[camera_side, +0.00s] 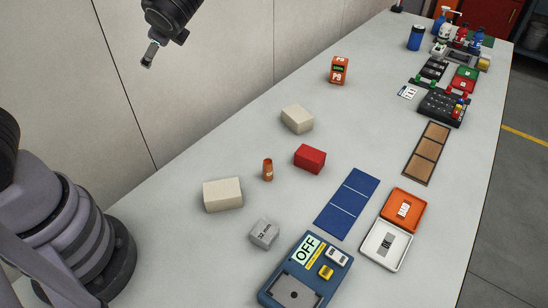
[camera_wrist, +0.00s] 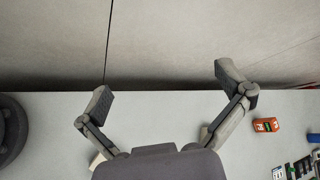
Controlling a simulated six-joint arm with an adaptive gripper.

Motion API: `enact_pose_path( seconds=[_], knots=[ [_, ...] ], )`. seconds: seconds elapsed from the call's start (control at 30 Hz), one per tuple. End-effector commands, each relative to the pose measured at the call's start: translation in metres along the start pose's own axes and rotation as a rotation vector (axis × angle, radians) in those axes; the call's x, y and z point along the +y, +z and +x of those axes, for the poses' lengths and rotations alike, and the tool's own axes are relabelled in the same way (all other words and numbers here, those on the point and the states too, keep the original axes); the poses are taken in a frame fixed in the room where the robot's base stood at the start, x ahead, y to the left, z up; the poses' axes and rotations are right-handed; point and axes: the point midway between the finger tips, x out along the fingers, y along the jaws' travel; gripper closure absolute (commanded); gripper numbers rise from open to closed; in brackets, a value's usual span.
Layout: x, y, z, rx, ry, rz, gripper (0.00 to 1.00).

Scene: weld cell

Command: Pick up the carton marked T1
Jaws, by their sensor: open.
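No marking T1 is legible in either view. An orange carton (camera_side: 339,71) reads P9 and stands upright toward the back of the bench; it also shows at the right of the wrist view (camera_wrist: 265,125). Two cream blocks (camera_side: 222,194) (camera_side: 297,119) and a red block (camera_side: 310,158) show no readable marks. My gripper (camera_side: 149,57) is high at the upper left of the side view, above and apart from everything on the bench. In the wrist view its two fingers (camera_wrist: 163,84) are spread wide with nothing between them.
A small orange cylinder (camera_side: 268,170) and a grey block (camera_side: 264,233) stand near the cream blocks. A blue OFF box (camera_side: 269,291), blue panel (camera_side: 346,205), orange tray (camera_side: 422,214) and white tray (camera_side: 369,249) lie in front. A wall (camera_side: 215,60) borders the bench.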

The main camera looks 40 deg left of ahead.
Motion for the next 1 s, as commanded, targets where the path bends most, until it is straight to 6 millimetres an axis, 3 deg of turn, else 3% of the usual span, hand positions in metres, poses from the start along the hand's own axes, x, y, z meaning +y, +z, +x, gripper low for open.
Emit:
enact_pose_path(
  seconds=[0.03, 0.13, 0.23, 0.4, 0.5, 0.6, 0.7, 1.0],
  knots=[
    [-0.006, -0.031, 0.003, -0.018, -0.09, 0.137, 0.0],
    [-0.015, -0.094, 0.003, -0.029, -0.287, 0.376, 0.0],
    [-0.008, -0.164, -0.002, -0.013, -0.491, 0.61, 0.0],
    [0.041, -0.273, -0.014, 0.073, -0.8, 0.945, 0.0],
    [0.074, -0.314, -0.019, 0.129, -0.925, 1.076, 0.0],
    [0.098, -0.337, -0.022, 0.17, -1.0, 1.153, 0.0],
    [0.106, -0.349, -0.021, 0.191, -1.033, 1.184, 0.0],
    [0.076, -0.383, 0.01, 0.193, -1.033, 1.185, 0.0]
  ],
)
